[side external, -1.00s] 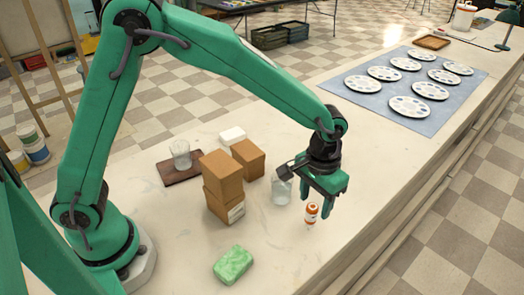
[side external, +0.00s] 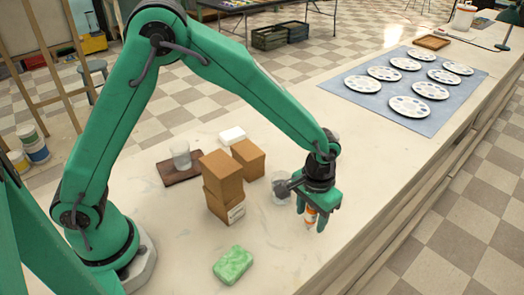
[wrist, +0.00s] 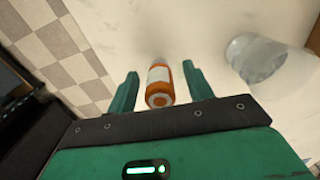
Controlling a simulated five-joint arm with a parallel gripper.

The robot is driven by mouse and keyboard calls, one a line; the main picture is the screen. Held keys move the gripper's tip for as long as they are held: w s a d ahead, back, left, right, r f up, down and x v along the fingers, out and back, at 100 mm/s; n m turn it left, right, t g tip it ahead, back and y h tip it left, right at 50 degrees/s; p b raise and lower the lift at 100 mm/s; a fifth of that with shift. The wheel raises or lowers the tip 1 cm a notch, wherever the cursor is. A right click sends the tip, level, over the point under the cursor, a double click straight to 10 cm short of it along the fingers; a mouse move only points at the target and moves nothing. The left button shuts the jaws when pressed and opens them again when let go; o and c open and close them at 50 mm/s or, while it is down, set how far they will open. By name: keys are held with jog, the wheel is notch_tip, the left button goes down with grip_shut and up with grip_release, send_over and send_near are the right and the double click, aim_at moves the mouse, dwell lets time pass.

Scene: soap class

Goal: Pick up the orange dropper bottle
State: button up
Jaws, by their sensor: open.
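In the wrist view the bottle (wrist: 159,85) is between the two green fingers of my gripper (wrist: 162,80). The fingers are open and do not appear to touch the bottle.
A clear glass (side external: 282,187) stands just left of my gripper; a clear vessel also shows at right in the wrist view (wrist: 255,60). Stacked brown boxes (side external: 222,185), another box (side external: 248,158) and a green soap bar (side external: 233,265) are further left. The table's edge is close on the right.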

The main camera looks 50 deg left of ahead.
jog(key=c, duration=1)
jog(key=shift+c, duration=0.2)
jog(key=shift+r, duration=0.1)
jog(key=shift+r, duration=0.8)
notch_tip(320, 180, up, 2)
jog(key=shift+r, duration=0.2)
jog(key=s+d+r, duration=0.6)
jog(key=s+r, duration=0.1)
jog(key=s, duration=0.3)
jog(key=shift+f, duration=0.1)
